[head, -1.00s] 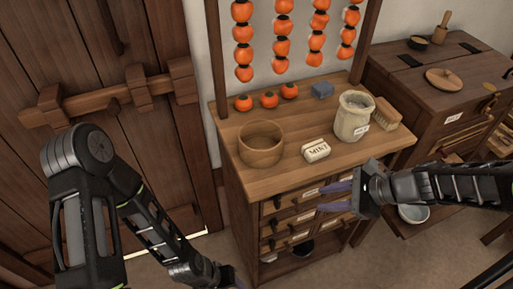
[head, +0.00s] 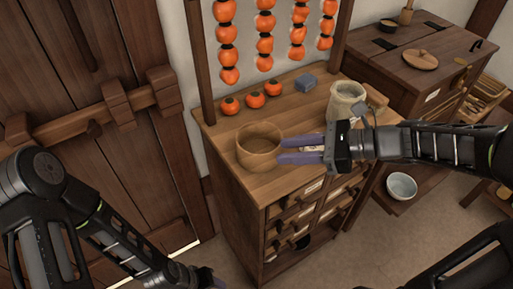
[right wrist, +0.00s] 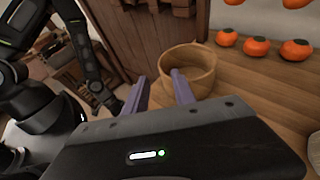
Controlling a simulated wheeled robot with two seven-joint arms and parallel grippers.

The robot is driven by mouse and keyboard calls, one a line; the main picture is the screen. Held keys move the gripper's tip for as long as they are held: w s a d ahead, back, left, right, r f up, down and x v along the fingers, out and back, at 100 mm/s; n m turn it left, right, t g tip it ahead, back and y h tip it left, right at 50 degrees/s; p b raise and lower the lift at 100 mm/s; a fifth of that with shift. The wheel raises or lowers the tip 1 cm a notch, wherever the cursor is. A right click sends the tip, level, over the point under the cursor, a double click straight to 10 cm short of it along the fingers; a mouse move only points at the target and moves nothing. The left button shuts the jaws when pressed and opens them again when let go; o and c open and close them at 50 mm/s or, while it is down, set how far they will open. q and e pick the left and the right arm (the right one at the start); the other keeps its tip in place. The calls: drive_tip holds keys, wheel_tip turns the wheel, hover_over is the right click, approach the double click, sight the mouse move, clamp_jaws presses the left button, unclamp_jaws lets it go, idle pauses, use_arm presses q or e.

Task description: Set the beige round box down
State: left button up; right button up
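The beige round box (head: 259,148) is an open-topped wooden tub standing upright on the left part of the cabinet top (head: 225,126). My right gripper (head: 280,150) is at its right side with its two purple fingers apart and pointing at it. In the right wrist view, the fingers (right wrist: 158,86) are open, and one overlaps the near wall of the box (right wrist: 200,65). I cannot tell if it touches. My left gripper (head: 207,279) is low at the bottom edge, left of the cabinet, too small and cut off to judge.
Persimmons (head: 254,100) and a blue-grey block (head: 305,82) lie behind the box. A pale jar (head: 345,100) stands right of it. A small white block is mostly hidden behind my right fingers. Strings of persimmons (head: 265,45) hang above. A chest (head: 415,60) stands at right.

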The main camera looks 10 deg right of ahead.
drive_tip(key=shift+x, duration=1.25)
drive_tip(key=shift+x, duration=2.65)
drive_tip(key=shift+d+f, duration=0.1)
drive_tip(key=shift+c, duration=0.5)
clamp_jaws()
drive_tip(key=shift+f, duration=0.1)
